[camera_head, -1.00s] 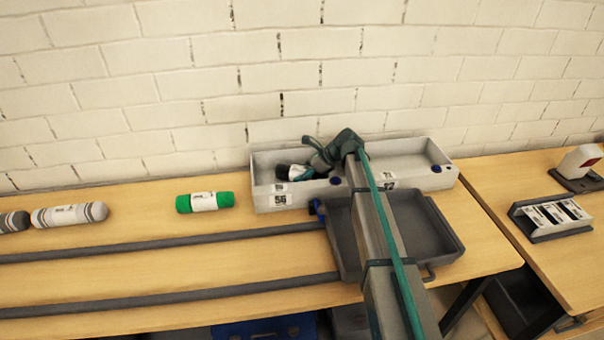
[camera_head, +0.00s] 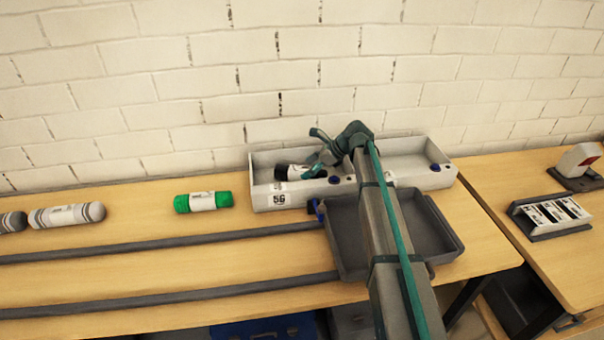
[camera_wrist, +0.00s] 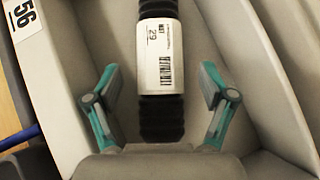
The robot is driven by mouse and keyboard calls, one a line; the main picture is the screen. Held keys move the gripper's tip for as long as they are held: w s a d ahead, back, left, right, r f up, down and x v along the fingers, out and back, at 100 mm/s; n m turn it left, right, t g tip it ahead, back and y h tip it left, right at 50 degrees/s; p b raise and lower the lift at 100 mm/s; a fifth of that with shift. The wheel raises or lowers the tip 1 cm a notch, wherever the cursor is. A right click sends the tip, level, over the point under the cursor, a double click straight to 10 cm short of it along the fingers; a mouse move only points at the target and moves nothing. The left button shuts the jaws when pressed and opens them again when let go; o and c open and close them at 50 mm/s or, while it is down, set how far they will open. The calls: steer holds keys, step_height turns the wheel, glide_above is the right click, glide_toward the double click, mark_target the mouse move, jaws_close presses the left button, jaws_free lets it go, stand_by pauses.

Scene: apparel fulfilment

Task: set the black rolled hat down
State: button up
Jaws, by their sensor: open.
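The black rolled hat (camera_head: 281,172) with a white label lies in the left part of the light grey bin (camera_head: 272,203) marked 56. In the wrist view the hat (camera_wrist: 162,118) runs lengthwise between my open fingers, with a gap on each side. My gripper (camera_head: 315,153) is open above the bin, just right of the hat. Its teal-tipped fingers also show in the wrist view (camera_wrist: 160,78). The hat's far end is cut off by the top of the wrist view.
A dark grey tray (camera_head: 440,225) sits in front of the bin, partly hidden by my arm. A green roll (camera_head: 182,204) and grey striped rolls (camera_head: 58,217) lie on the table to the left. The brick wall stands close behind the bin.

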steer(key=v, duration=0.8)
steer(key=shift+b, duration=0.35)
